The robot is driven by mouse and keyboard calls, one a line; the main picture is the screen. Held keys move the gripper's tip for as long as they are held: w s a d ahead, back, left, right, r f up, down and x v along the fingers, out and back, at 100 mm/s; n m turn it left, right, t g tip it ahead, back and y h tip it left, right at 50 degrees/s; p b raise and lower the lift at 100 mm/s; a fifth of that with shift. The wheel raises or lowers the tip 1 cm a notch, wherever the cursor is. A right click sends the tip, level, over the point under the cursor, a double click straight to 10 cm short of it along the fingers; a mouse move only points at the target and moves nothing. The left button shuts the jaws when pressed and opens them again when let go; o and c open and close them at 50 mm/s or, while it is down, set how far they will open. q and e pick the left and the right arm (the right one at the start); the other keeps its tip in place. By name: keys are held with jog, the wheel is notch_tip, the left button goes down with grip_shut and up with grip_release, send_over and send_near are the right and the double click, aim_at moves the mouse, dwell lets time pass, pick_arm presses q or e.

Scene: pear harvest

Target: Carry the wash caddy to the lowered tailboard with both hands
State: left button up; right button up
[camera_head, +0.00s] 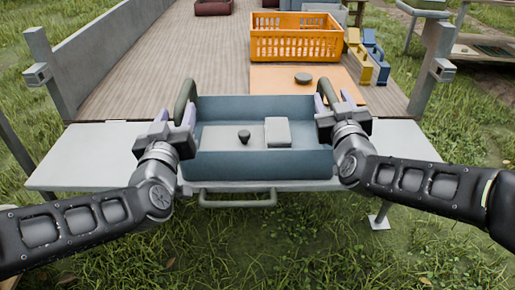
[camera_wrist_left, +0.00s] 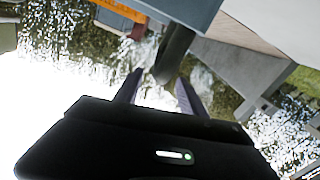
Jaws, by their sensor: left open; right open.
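The wash caddy (camera_head: 262,166) is a blue-grey open tray with a dark upright handle at each end. It holds a small dark knob-like item (camera_head: 244,136) and a pale block (camera_head: 277,131). It appears level on the light grey lowered tailboard (camera_head: 80,158), near its front edge; its underside is hidden. My left gripper (camera_head: 178,112) is open at the caddy's left handle (camera_head: 186,95). In the left wrist view, that handle (camera_wrist_left: 173,52) stands between the spread fingers (camera_wrist_left: 158,90). My right gripper (camera_head: 335,103) is open at the right handle (camera_head: 327,90); its finger contact is unclear.
Behind the caddy on the wooden bed are an orange mat (camera_head: 285,80) with a dark round item (camera_head: 303,78), an orange crate (camera_head: 296,42), and yellow and blue holders (camera_head: 366,62). Grey posts (camera_head: 432,65) flank the bed. Bare tailboard shows on both sides.

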dwell(0.4)
jog(key=s, duration=0.7)
jog(key=shift+s, duration=0.25)
jog(key=shift+d, duration=0.1)
